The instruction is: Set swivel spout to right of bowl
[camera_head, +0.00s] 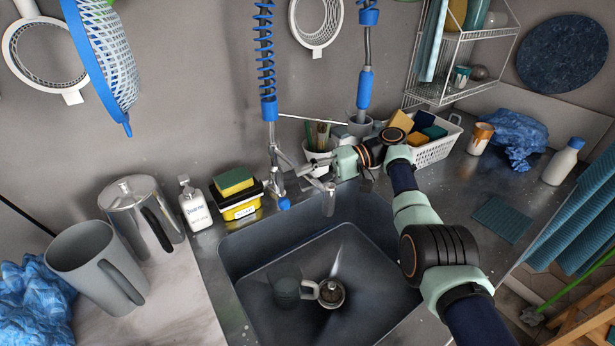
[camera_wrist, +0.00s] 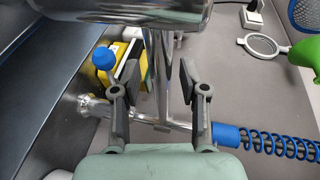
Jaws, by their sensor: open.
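The chrome swivel spout (camera_head: 329,198) hangs down over the back edge of the dark sink bowl (camera_head: 240,258), near the middle of its width. A large chrome tube crosses the top of the wrist view and may be part of the spout. My gripper (camera_head: 308,168) is open at the faucet, behind the bowl. In the wrist view its two fingers (camera_wrist: 158,85) stand on either side of an upright chrome tube (camera_wrist: 158,45), with gaps beside it. The join between spout and faucet is partly hidden by my gripper.
A grey mug (camera_head: 286,288) lies in the bowl beside the drain. A sponge box (camera_head: 239,205) and a white bottle (camera_head: 195,204) stand left of the faucet. A blue spring hose (camera_head: 266,60) rises behind. A white basket (camera_head: 437,147) stands at right.

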